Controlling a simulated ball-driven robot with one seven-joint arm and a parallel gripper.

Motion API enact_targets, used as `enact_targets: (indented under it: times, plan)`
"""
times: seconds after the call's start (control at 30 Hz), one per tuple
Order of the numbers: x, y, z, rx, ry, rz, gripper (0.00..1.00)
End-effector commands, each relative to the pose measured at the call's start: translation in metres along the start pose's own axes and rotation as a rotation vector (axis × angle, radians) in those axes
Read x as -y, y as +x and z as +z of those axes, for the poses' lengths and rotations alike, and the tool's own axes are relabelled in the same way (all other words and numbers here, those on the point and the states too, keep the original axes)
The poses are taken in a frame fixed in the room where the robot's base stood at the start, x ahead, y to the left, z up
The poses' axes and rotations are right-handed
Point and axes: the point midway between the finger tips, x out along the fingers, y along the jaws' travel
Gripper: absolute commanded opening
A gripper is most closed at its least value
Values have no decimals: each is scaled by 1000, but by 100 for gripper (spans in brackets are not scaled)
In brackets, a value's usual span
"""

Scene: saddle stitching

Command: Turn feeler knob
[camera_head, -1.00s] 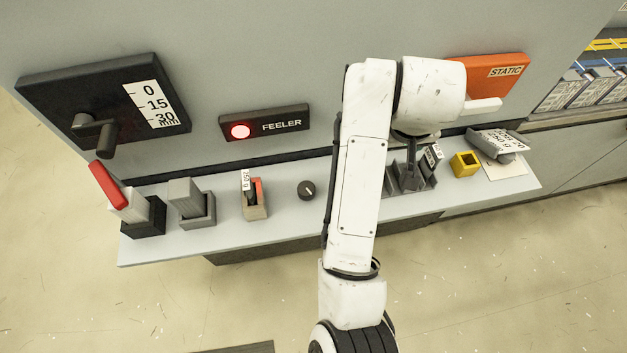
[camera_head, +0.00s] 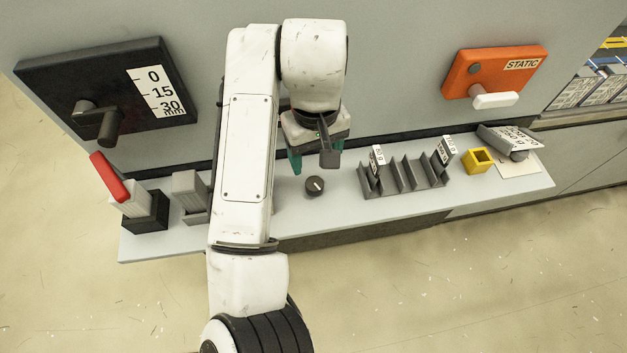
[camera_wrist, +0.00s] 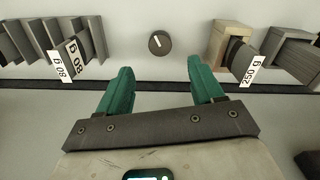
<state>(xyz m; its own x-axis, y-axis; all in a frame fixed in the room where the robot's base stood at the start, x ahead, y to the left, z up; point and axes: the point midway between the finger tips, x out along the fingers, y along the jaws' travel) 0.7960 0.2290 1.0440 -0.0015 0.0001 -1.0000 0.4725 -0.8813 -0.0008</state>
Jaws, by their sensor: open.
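The feeler knob is a small round dark knob (camera_head: 315,186) with a pale pointer line, on the grey shelf. It also shows in the wrist view, a dark disc (camera_wrist: 159,42) at the upper middle, its line close to upright there. My gripper (camera_head: 312,160) has green fingers and is above and behind the knob in the head view. In the wrist view the two green fingertips (camera_wrist: 160,78) are spread apart and empty, with the knob beyond them and roughly centred between them. The fingers do not touch the knob. My arm hides the FEELER sign in the head view.
A grey slotted rack (camera_head: 405,178) with labelled pieces stands right of the knob, and a yellow square holder (camera_head: 478,160) beyond it. A wooden block with a 250 g tag (camera_wrist: 245,58) shows in the wrist view. A black crank panel (camera_head: 100,95) and orange STATIC panel (camera_head: 492,72) are on the wall.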

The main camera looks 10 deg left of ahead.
Motion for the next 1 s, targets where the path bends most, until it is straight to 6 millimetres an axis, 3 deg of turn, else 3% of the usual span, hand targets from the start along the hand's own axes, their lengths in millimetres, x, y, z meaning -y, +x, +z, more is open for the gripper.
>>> enact_targets:
  times: [0.1,0.5,0.7,1.0]
  plan:
    - [-1,23,1,4,-1,3,67]
    - [0,84,0,1,0,1,67]
    - [0,96,0,-1,0,1,67]
    - [-1,97,0,-1,1,1,64]
